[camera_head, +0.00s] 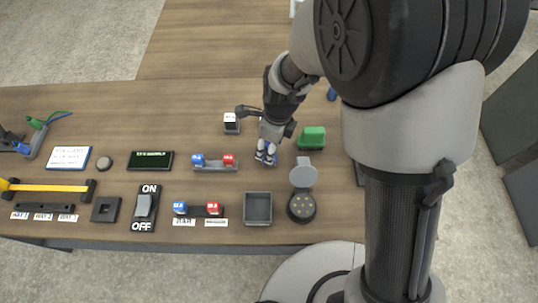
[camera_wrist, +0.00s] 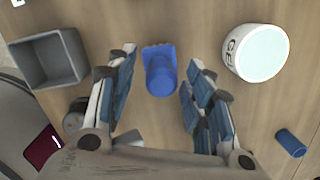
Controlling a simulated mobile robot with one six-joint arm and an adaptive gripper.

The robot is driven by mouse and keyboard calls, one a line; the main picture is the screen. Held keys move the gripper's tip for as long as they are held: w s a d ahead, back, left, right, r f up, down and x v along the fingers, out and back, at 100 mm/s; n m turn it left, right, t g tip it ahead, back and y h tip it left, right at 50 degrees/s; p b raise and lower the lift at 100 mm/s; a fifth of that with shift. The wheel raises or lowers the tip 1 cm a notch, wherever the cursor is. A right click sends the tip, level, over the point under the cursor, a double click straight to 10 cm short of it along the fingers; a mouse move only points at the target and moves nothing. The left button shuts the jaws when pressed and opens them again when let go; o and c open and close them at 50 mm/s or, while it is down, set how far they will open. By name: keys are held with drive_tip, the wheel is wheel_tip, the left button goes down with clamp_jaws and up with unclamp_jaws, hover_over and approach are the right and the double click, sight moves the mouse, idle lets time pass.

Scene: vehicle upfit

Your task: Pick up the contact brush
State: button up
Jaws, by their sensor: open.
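A blue object (camera_wrist: 160,70), a rounded body on a wider, ragged-edged part, appears to be the contact brush. It sits on the wooden table between my spread fingers in the wrist view, with visible gaps on both sides. My gripper (camera_wrist: 161,60) is open and empty, pointing down over it. In the head view my gripper (camera_head: 266,157) is low over the middle of the table. There its blue finger pads and the blue object cannot be told apart.
A grey open bin (camera_wrist: 47,58) and a white labelled jar (camera_wrist: 257,52) flank the gripper. A blue cylinder (camera_wrist: 290,143) lies farther right. In the head view, a green block (camera_head: 311,138), a connector rail (camera_head: 215,165) and a round lidded socket (camera_head: 302,207) are close by.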

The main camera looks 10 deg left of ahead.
wheel_tip(320, 180, down, 2)
drive_tip(key=shift+a, duration=0.1)
drive_tip(key=shift+r, duration=0.1)
clamp_jaws()
idle(0.4)
